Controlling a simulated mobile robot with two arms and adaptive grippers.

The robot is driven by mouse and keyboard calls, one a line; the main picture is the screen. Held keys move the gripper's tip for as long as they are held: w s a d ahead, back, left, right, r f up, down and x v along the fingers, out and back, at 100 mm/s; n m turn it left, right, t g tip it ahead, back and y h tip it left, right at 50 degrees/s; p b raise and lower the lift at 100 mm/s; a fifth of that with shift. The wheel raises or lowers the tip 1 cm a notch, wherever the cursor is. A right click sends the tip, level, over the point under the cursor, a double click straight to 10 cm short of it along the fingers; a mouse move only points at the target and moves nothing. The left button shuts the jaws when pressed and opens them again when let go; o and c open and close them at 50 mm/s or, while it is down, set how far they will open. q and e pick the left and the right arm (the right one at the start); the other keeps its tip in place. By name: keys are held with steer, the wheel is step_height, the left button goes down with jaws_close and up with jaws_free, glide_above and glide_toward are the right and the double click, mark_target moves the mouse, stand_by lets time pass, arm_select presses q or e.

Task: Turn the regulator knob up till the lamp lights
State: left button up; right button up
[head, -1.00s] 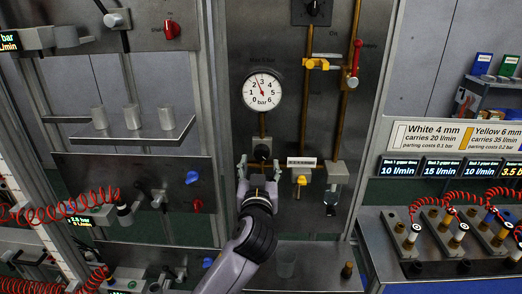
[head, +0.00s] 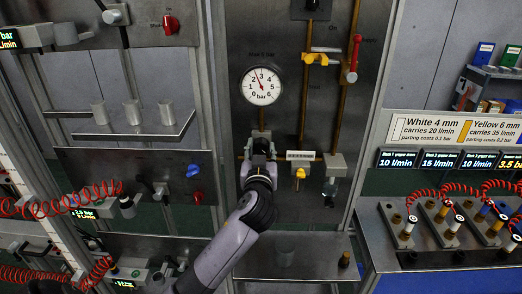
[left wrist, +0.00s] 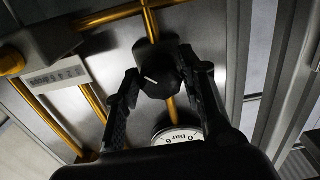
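The black regulator knob (head: 261,145) sits below the round pressure gauge (head: 261,86) on the grey panel. The gauge needle points up and slightly left, between 2 and 3. My left gripper (head: 260,154) is at the knob. In the left wrist view the knob (left wrist: 158,76), with a white mark, lies between the two fingers of my left gripper (left wrist: 160,70). The fingers are apart, with a narrow gap at the left finger; I see no firm grip. The gauge's edge (left wrist: 177,136) shows below the knob. I cannot make out a lit lamp. My right gripper is not in view.
Right of the knob are a small white label (head: 300,155), a yellow valve (head: 300,174) and a grey fitting (head: 335,163). A yellow lever (head: 316,58) and a red-handled valve (head: 353,62) are higher up. A metal shelf (head: 300,268) lies below.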

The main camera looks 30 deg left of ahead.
arm_select(q)
steer(key=c, duration=0.7)
steer(key=shift+f+m, duration=0.1)
steer(key=shift+m, duration=1.4)
steer(key=o, duration=1.2)
